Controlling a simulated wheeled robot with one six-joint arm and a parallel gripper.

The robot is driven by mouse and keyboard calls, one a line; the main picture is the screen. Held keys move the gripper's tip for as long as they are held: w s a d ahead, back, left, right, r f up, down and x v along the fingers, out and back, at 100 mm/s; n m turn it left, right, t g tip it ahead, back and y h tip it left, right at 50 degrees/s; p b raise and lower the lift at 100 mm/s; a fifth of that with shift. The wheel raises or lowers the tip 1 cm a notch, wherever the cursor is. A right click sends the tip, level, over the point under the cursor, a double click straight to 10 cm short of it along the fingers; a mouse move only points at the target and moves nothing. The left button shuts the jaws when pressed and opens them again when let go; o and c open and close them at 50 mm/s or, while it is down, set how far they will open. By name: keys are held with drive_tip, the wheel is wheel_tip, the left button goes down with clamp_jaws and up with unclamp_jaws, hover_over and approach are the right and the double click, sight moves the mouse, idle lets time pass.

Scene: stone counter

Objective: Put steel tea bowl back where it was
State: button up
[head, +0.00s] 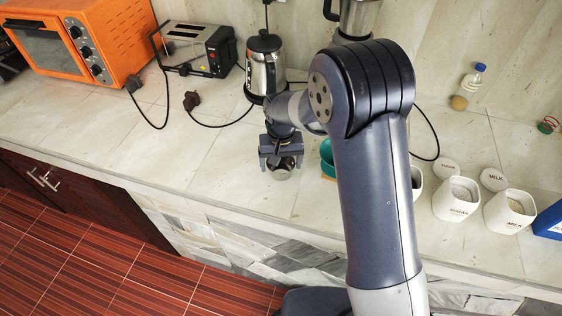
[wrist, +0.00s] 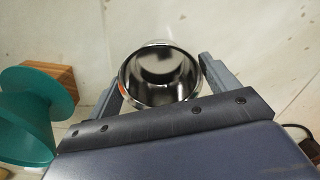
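The steel tea bowl (head: 280,174) is small, shiny and round, and shows just under my gripper (head: 281,158) over the front part of the counter in the head view. In the wrist view the bowl (wrist: 160,78) opens toward the camera and looks empty. My gripper's two fingers (wrist: 162,85) lie along its left and right sides and appear to touch it, so the gripper looks shut on the bowl. I cannot tell whether the bowl's base touches the counter.
A teal cone-shaped item (wrist: 35,110) and a wooden block (wrist: 55,82) stand close on the left in the wrist view. A kettle (head: 265,68), toaster (head: 197,50) and orange oven (head: 80,38) line the back. White canisters (head: 456,198) stand right. The counter left of my gripper is clear.

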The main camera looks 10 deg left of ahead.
drive_tip(key=shift+o, duration=0.6)
drive_tip(key=shift+r, duration=0.3)
wheel_tip(320, 180, up, 12)
drive_tip(key=b, duration=0.1)
drive_tip(key=shift+f+b, duration=0.15)
drive_tip(key=shift+b, duration=0.2)
